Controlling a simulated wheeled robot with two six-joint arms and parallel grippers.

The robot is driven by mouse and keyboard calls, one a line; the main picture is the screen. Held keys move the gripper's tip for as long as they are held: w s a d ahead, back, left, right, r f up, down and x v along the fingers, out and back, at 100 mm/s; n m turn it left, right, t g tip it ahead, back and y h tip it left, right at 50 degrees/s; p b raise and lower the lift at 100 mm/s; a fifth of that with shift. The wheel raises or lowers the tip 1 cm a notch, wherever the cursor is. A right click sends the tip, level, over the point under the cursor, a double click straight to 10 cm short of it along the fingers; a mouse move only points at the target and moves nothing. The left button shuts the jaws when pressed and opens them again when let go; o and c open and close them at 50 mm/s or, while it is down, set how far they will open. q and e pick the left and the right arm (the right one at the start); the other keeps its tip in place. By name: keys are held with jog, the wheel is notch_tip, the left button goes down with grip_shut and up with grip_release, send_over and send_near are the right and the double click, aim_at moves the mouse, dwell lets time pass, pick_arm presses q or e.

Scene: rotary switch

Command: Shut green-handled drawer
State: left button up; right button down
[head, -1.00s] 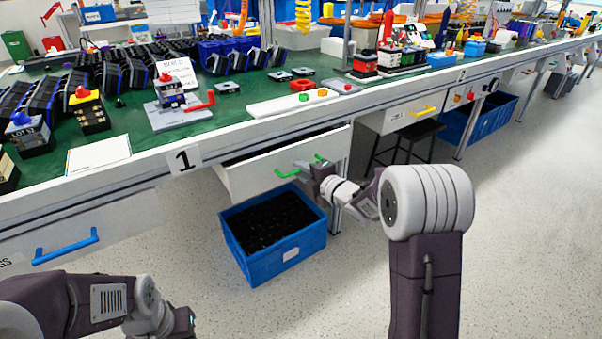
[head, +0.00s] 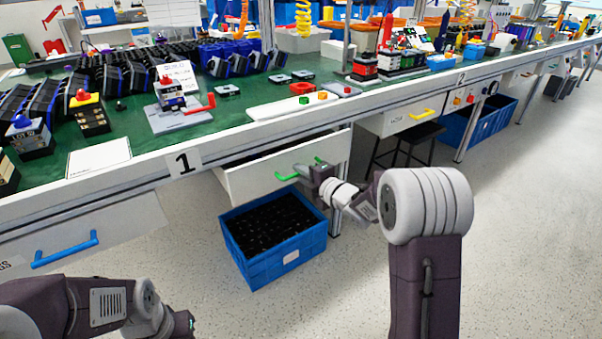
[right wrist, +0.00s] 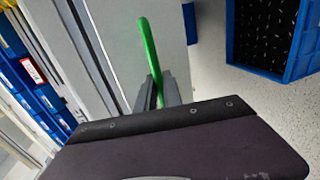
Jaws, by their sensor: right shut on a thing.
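The green-handled drawer (head: 265,179) hangs open under the bench, with its white front pulled out and a dark gap above it. Its green handle (head: 287,176) runs along the front; it also shows in the right wrist view (right wrist: 148,45). My right gripper (head: 312,170) is shut on the handle near its right end. In the right wrist view its fingers (right wrist: 157,92) close around the green bar. My left gripper (head: 188,325) is low at the bottom left, away from the drawer; its fingers are too unclear to judge.
A blue crate (head: 274,262) with dark contents stands on the floor below the drawer. A blue-handled drawer (head: 66,249) is to the left and a yellow-handled one (head: 408,116) to the right. A stool (head: 402,145) stands under the bench. Floor at right is free.

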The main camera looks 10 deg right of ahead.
dwell(0.9)
jog(key=w, duration=0.1)
jog(key=w+a, duration=0.1)
jog(key=w, duration=0.1)
jog(key=shift+r, duration=0.1)
jog(key=c, duration=1.8)
grip_release()
jog(key=shift+a, duration=0.1)
jog(key=shift+o, duration=0.2)
